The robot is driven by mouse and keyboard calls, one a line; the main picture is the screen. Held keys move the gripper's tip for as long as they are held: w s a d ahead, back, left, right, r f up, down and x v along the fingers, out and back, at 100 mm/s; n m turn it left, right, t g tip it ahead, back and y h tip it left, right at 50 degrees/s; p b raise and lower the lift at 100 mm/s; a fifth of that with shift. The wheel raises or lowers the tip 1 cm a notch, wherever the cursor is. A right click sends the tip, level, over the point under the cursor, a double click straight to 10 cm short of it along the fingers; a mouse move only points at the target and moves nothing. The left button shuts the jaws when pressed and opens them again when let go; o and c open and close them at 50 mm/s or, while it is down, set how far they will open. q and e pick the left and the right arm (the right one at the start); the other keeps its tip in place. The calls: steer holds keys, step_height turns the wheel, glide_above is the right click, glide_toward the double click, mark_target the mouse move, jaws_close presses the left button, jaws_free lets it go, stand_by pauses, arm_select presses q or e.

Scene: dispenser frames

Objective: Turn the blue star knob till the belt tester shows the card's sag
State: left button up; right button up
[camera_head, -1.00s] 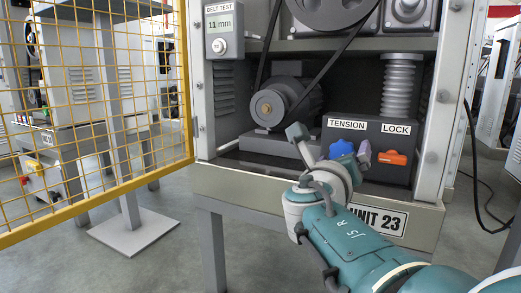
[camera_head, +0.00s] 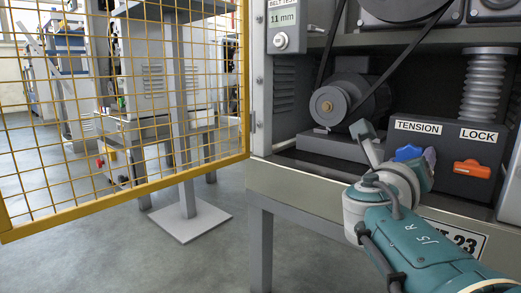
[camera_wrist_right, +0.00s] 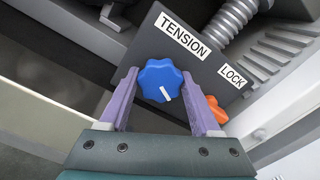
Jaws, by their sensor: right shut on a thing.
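The blue star knob (camera_head: 408,152) sits under the TENSION label, partly hidden by my right gripper in the head view. In the right wrist view the knob (camera_wrist_right: 158,72) shows a white pointer mark aimed down and slightly right. My right gripper (camera_wrist_right: 161,84) is shut on the knob, one purple finger on each side. The head view also shows this gripper (camera_head: 402,158) at the knob. The belt tester (camera_head: 285,22) at the upper middle reads 11 mm. The card cannot be seen. My left gripper is not in view.
An orange lock handle (camera_head: 472,168) sits right of the knob under the LOCK label (camera_head: 479,135). A motor with a pulley (camera_head: 328,103) and belt is behind. A yellow mesh guard (camera_head: 130,205) stands at the left, with open floor below it.

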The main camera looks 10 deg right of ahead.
steer(key=c, duration=0.6)
steer(key=shift+c, duration=0.2)
steer(key=m, duration=0.3)
steer(key=shift+f+m, duration=0.1)
steer(key=shift+m, duration=0.3)
steer(key=shift+m+b, duration=0.55)
steer(key=shift+m, duration=1.65)
